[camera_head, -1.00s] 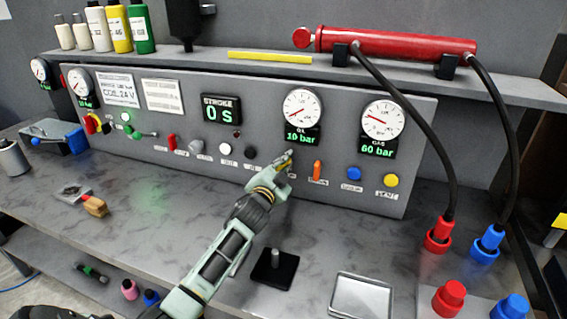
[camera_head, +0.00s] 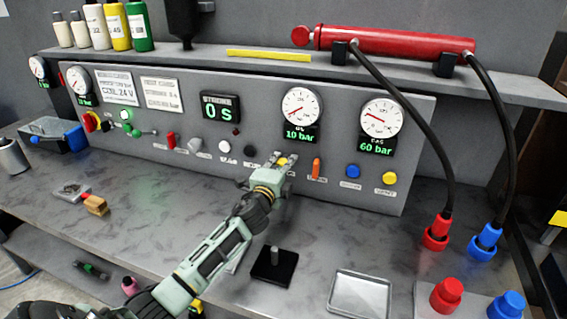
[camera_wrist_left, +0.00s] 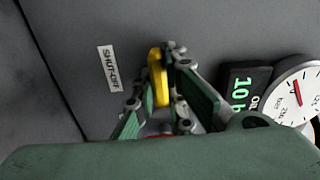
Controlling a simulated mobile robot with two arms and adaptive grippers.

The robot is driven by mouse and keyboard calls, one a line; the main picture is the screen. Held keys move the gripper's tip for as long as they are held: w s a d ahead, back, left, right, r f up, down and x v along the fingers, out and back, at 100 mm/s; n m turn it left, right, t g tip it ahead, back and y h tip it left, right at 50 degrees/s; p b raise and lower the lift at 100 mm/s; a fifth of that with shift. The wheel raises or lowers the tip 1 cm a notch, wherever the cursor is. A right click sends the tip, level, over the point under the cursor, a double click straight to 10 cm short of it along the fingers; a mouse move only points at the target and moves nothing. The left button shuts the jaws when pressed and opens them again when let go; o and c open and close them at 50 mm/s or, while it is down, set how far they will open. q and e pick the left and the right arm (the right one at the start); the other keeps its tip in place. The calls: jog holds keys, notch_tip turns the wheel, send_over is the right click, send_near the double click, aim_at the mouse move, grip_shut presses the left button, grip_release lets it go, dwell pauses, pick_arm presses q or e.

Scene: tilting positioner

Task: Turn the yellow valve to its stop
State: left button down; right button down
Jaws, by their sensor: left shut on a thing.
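The yellow valve (camera_head: 283,161) sits on the grey panel below the oil gauge. My left gripper (camera_head: 276,168) reaches it from the front and covers part of it. In the left wrist view the yellow handle (camera_wrist_left: 156,76) stands between the two fingers of the left gripper (camera_wrist_left: 162,95), which is shut on it. A label reading SHUT-OFF (camera_wrist_left: 110,68) is beside it. The oil gauge display (camera_head: 300,135) reads 10 bar. My right gripper is not in view.
An orange lever (camera_head: 316,168), a blue button (camera_head: 353,172) and a yellow button (camera_head: 389,178) are right of the valve. A black base with a peg (camera_head: 275,265) and a metal tray (camera_head: 360,295) lie on the bench. Two black hoses (camera_head: 425,140) hang at the right.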

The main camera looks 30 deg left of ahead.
pick_arm(q)
jog(key=shift+m, duration=0.3)
jog(key=c, duration=1.8)
grip_release()
jog(key=v, duration=1.2)
jog(key=shift+f, duration=0.1)
